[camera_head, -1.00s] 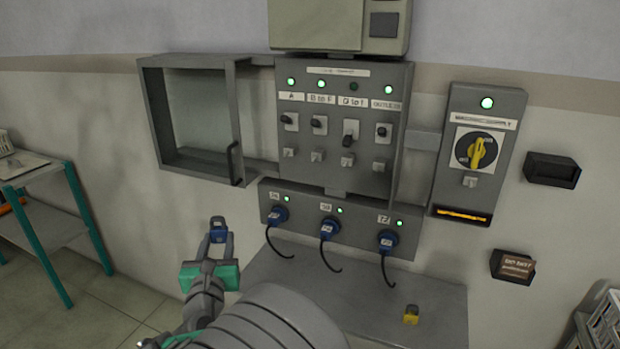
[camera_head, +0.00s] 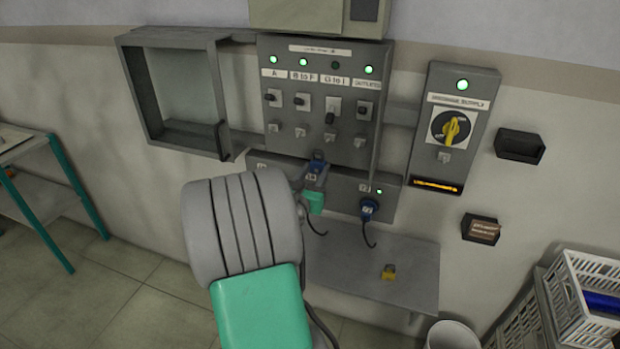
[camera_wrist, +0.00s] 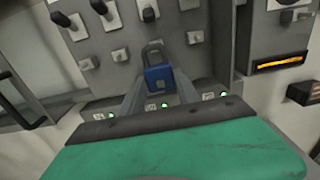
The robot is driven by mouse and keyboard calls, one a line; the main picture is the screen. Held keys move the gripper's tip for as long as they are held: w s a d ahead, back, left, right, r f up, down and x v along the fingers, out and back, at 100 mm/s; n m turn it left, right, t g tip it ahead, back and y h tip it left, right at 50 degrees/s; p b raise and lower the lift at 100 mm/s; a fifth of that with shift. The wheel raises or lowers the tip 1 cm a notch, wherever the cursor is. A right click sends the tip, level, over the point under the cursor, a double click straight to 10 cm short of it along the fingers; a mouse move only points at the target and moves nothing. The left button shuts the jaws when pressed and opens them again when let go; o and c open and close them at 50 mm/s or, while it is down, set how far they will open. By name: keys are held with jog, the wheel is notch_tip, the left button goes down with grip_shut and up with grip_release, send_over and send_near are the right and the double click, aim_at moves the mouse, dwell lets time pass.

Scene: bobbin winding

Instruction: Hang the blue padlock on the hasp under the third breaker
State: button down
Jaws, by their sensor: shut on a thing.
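My gripper (camera_head: 315,177) is shut on the blue padlock (camera_head: 316,167), holding it upright in front of the lower edge of the breaker panel (camera_head: 350,155). In the wrist view the padlock (camera_wrist: 158,79) sits between my fingers (camera_wrist: 160,95), its grey shackle (camera_wrist: 153,52) pointing up. The third breaker (camera_head: 331,112), labelled G to I, has its lever down, and the light above it is dark. The third hasp (camera_head: 330,138) is above and right of the padlock in the head view. In the wrist view the shackle overlaps that hasp's area; I cannot tell whether they touch.
Other hasps (camera_head: 300,132) (camera_head: 361,141) flank the third one. An open grey box (camera_head: 222,140) is left, an isolator (camera_head: 452,128) right. A yellow padlock (camera_head: 388,272) lies on the shelf (camera_head: 420,275).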

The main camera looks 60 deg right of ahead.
jog(key=shift+w+d, duration=0.15)
jog(key=shift+d, duration=0.75)
jog(key=shift+w+d+p, duration=0.25)
jog(key=shift+d+p, duration=0.75)
jog(key=shift+d, duration=0.45)
jog(key=shift+w+d+p, duration=0.2)
jog(key=shift+d+p, duration=0.8)
jog(key=shift+d, duration=0.45)
jog(key=shift+d, duration=0.1)
jog(key=shift+w+d+p, duration=0.15)
jog(key=shift+d+p, duration=0.45)
jog(key=shift+d, duration=0.3)
jog(key=shift+d, duration=0.1)
jog(key=shift+f, duration=0.55)
jog(key=c, duration=0.8)
grip_release()
jog(key=shift+r, duration=0.1)
